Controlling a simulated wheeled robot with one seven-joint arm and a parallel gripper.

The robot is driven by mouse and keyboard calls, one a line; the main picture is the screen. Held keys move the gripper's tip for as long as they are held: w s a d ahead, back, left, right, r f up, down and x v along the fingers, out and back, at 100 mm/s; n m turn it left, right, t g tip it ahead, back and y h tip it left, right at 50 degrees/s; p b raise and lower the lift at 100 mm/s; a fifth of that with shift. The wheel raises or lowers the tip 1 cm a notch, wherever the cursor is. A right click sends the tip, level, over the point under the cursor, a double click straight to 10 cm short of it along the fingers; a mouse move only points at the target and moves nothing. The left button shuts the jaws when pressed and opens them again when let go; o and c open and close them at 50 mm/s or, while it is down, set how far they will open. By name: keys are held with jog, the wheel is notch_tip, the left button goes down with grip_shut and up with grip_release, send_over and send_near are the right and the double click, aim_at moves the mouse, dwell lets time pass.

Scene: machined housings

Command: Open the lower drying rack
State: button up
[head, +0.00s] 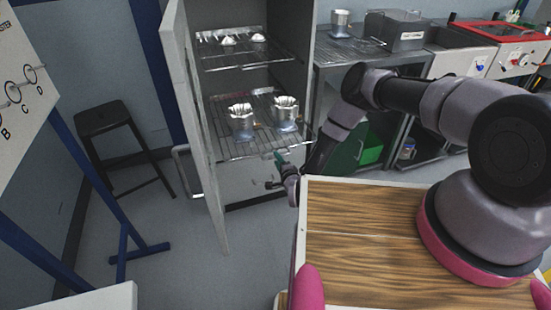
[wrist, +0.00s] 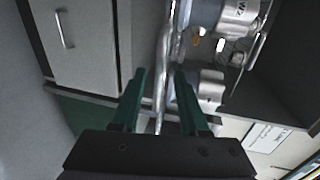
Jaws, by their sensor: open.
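The lower drying rack (head: 238,150) is a wire shelf inside the tall open grey cabinet, below a second wire rack. My gripper (head: 279,156) is at the rack's front edge in the head view. In the wrist view its green fingers (wrist: 159,88) are open, and the rack's front rod (wrist: 163,62) shows between them. The fingers are apart from each other, and I cannot tell whether either touches the rod. Metal cups show behind the rod, one marked W2 (wrist: 226,14).
The upper rack (head: 242,50) holds small white items. The cabinet door (head: 193,110) stands open on the left. A black stool (head: 108,125) is further left. A metal bench (head: 345,52) is at right. My wooden top is in front.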

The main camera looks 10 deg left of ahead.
jog(key=v, duration=0.7)
jog(key=shift+s, duration=0.35)
jog(key=shift+d, duration=0.15)
